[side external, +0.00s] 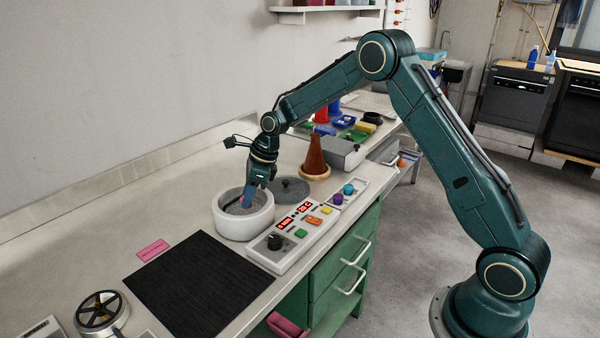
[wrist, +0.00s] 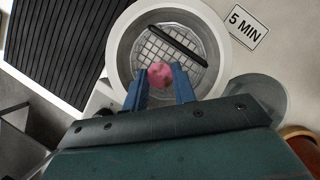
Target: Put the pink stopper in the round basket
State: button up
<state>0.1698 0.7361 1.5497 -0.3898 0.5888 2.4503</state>
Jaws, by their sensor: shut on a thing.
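The pink stopper (wrist: 160,76) is between the two blue fingers of my gripper (wrist: 160,88) in the wrist view. My gripper is shut on it and holds it over the inside of a round white pot (side external: 243,216). In the side view my gripper (side external: 249,196) points down into the pot's opening, and the stopper is hidden there. A round wire-mesh basket (wrist: 152,60) sits inside the pot, with a dark bar (wrist: 178,45) across it. I cannot tell whether the stopper touches the mesh.
A grey round lid (side external: 290,190) lies behind the pot. A control panel (side external: 292,236) with buttons and red displays stands at its right. A black mat (side external: 198,283) lies in front. A brown cone (side external: 315,155) stands farther back.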

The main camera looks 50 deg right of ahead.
jog(key=shift+f, duration=1.85)
jog(key=shift+f, duration=0.1)
jog(key=o, duration=0.9)
jog(key=shift+o, duration=0.2)
jog(key=v, duration=1.2)
jog(key=shift+a, duration=0.1)
